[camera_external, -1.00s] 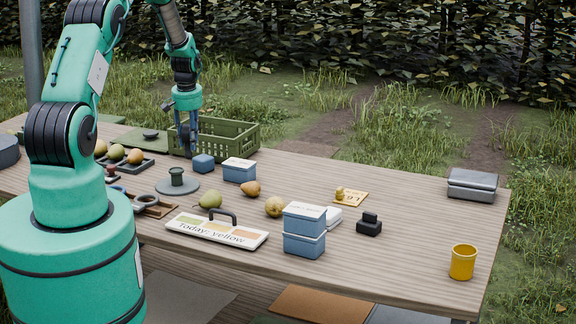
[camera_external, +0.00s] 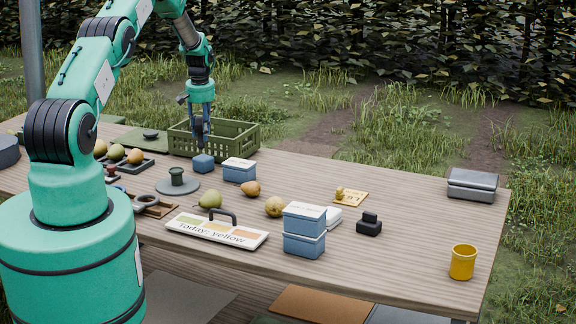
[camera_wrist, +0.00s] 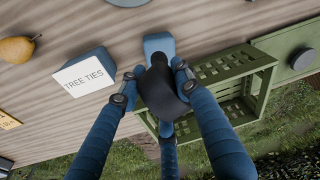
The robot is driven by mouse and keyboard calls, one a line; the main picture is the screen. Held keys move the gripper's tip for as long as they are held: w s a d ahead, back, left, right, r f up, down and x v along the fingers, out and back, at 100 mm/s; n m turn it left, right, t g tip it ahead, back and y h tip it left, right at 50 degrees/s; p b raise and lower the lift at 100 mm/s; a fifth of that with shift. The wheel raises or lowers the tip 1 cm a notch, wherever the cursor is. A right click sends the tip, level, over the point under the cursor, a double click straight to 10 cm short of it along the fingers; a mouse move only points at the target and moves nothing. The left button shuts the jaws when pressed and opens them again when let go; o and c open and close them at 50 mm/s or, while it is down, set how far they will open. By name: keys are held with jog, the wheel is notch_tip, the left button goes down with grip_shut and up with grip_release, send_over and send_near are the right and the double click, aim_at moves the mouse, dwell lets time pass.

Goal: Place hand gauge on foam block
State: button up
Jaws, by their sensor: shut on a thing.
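My gripper (camera_external: 200,141) is shut on a dark, rounded object, apparently the hand gauge (camera_wrist: 160,90), which shows between the fingers in the wrist view. In the outside view the gauge is too small and hidden by the fingers to make out. The foam block appears to be the small blue block (camera_external: 203,164) on the table. It also shows in the wrist view (camera_wrist: 159,42), just beyond the gauge and partly covered by it. My gripper is above the block; I cannot tell whether gauge and block touch.
A green crate (camera_external: 252,142) stands close behind the block. A blue box labelled TREE TIES (camera_wrist: 86,76) stands to its right in the outside view (camera_external: 239,170). A grey round base with a spool (camera_external: 177,183) lies in front.

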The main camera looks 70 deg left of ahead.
jog(key=shift+w+a, duration=0.5)
jog(key=shift+a, duration=0.25)
jog(key=shift+f, duration=0.15)
jog(key=shift+f, duration=1.65)
jog(key=shift+f, duration=0.15)
jog(key=o, duration=1.3)
jog(key=shift+d, duration=0.1)
jog(key=shift+c, duration=0.2)
jog(key=shift+s+d+r, duration=0.1)
jog(key=shift+d+r, duration=0.2)
jog(key=shift+r, duration=1.7)
jog(key=shift+s+d+r, duration=0.1)
jog(key=shift+d+r, duration=0.15)
jog(key=shift+r, duration=1.8)
jog(key=shift+s+d+r, duration=0.1)
jog(key=shift+d+r, duration=0.2)
jog(key=shift+r, duration=1.7)
